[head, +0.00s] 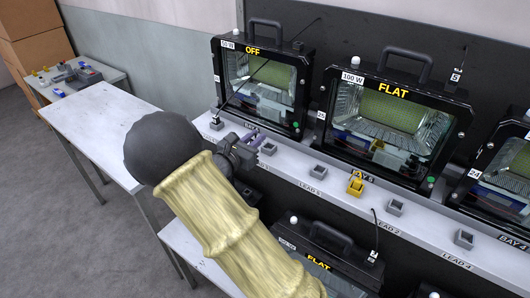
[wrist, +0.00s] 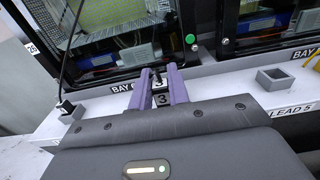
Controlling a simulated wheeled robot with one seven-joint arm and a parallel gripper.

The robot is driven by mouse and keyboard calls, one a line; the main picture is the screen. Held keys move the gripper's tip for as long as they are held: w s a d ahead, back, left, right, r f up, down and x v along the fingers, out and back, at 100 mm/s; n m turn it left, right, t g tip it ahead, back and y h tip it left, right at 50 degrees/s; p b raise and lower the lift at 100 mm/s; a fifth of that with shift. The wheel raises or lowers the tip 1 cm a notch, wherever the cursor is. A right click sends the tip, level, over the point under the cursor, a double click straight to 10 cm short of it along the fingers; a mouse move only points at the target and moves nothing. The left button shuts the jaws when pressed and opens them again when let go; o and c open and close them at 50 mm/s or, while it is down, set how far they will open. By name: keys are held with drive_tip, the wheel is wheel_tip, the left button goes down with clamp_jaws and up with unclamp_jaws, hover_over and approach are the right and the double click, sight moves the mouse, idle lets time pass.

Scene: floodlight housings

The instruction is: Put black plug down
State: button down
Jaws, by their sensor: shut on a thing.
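My gripper (head: 250,146) is above the front edge of the white shelf, in front of the leftmost floodlight housing. In the wrist view its two purple fingers (wrist: 158,92) are shut on a small black plug (wrist: 157,76) with a white tag marked 3 (wrist: 162,100). The fingers and the small size hide most of the plug. Grey square sockets line the shelf edge. One open socket (head: 318,171) is right of my gripper and also shows in the wrist view (wrist: 275,78). Another (head: 268,148) is close beside the fingers.
Black floodlight housings stand on the shelf, marked OFF (head: 262,85) and FLAT (head: 390,115). Another corded plug sits in a grey socket (wrist: 70,112) at left. A white table (head: 100,125) stands at left, mostly clear.

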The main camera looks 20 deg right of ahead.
drive_tip(key=w+d+r, duration=0.3)
drive_tip(key=d+r, duration=0.2)
drive_tip(key=r, duration=0.1)
drive_tip(key=shift+d, duration=0.2)
drive_tip(key=shift+f, duration=0.15)
wheel_tip(320, 180, down, 6)
drive_tip(key=shift+f+p, duration=0.1)
drive_tip(key=shift+p, duration=0.35)
drive_tip(key=shift+f, duration=1.85)
